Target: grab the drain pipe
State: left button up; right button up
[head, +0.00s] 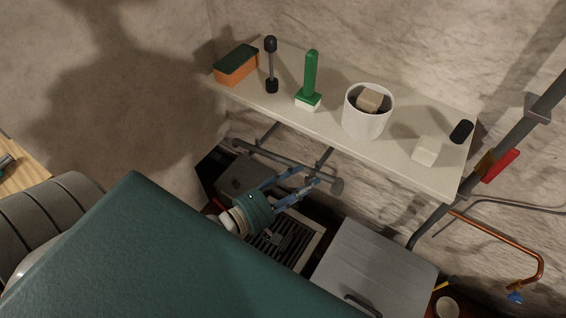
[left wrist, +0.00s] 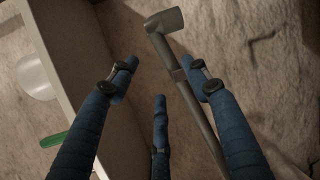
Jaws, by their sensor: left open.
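A grey pipe (head: 284,163) with a wider, flared end runs beneath the wall shelf; I take it for the drain pipe. It also shows in the left wrist view (left wrist: 188,88), slanting down from its flared end at the top. My left gripper (head: 306,181) reaches in under the shelf, close to the pipe's flared end. Its blue fingers also show in the left wrist view (left wrist: 163,70), spread apart and empty. The pipe passes beside and partly behind the right finger; I cannot tell whether they touch. My right gripper is not in view.
The shelf (head: 392,158) above carries a sponge (head: 236,64), a green-handled brush (head: 311,80), a white pot (head: 366,120) and small items. A grey lidded box (head: 375,268) and a vent grille (head: 287,242) lie below. A dark wall pipe (head: 500,150) stands right.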

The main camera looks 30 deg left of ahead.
aim_at(320, 176)
pick_arm(q)
jog(key=shift+x, duration=1.05)
jog(key=b+x, duration=0.1)
jog(key=x, duration=0.1)
jog(key=f+b+x, duration=0.1)
jog(key=b+x, duration=0.1)
jog(key=x, duration=0.1)
jog(key=shift+d, duration=0.3)
jog(key=shift+r, duration=0.1)
jog(key=shift+c, duration=1)
grip_shut()
